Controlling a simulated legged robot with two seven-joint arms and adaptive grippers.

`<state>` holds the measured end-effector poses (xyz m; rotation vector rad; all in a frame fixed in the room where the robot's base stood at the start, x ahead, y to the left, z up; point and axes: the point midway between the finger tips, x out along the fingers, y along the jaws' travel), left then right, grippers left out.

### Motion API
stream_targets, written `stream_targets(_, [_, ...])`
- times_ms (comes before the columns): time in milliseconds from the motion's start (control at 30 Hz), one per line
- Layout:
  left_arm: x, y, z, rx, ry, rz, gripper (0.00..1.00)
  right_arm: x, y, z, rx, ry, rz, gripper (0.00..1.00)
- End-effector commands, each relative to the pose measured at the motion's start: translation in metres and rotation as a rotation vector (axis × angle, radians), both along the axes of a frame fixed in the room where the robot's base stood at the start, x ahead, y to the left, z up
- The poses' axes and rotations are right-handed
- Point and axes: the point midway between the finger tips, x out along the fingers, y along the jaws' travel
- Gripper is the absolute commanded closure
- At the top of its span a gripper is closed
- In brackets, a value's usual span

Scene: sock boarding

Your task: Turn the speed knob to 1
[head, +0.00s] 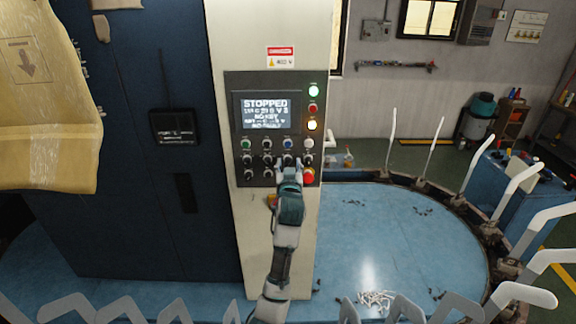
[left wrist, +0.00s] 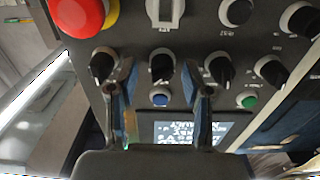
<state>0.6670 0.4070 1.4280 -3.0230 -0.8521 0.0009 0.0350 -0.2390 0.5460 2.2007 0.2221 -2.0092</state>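The control panel (head: 232,120) on a cream column carries a lit screen (head: 266,112) reading STOPPED and NO KEY. Below the screen are rows of buttons and black knobs. My left gripper (head: 290,170) is at the lower right of the panel, hiding some controls. In the left wrist view the panel appears upside down. There my left gripper (left wrist: 158,70) is open, its fingers on either side of a black knob (left wrist: 161,66) with gaps visible. I cannot read which knob is the speed knob or its setting. My right gripper is not in view.
A red emergency button (head: 309,176) sits just right of the left gripper. Other black knobs (left wrist: 220,68) flank the fingers, and a blue button (left wrist: 160,100) lies between them. A blue round table (head: 400,235) with white forms around its rim stands at right.

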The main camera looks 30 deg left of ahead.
Motion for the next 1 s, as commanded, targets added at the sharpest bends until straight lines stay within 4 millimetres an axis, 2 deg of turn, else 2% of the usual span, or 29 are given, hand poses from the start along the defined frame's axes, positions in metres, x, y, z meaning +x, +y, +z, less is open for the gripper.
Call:
stream_targets(33, [0.0, 0.001, 0.0, 0.0, 0.0, 0.0, 0.6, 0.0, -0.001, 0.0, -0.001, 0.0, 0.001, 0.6])
stream_targets(200, [0.0, 0.003, -0.001, -0.002, 0.0, -0.001, 1.0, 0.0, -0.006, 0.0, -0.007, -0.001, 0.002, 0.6])
stream_targets(367, [0.002, 0.002, -0.001, -0.002, 0.0, -0.003, 1.0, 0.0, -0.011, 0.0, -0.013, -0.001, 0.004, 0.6])
stream_targets(667, [0.002, 0.004, -0.001, -0.053, -0.032, 0.0, 1.0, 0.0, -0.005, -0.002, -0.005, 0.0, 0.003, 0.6])
stream_targets(1000, [0.002, 0.003, -0.002, -0.269, -0.162, -0.003, 1.0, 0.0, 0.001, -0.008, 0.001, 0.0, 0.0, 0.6])
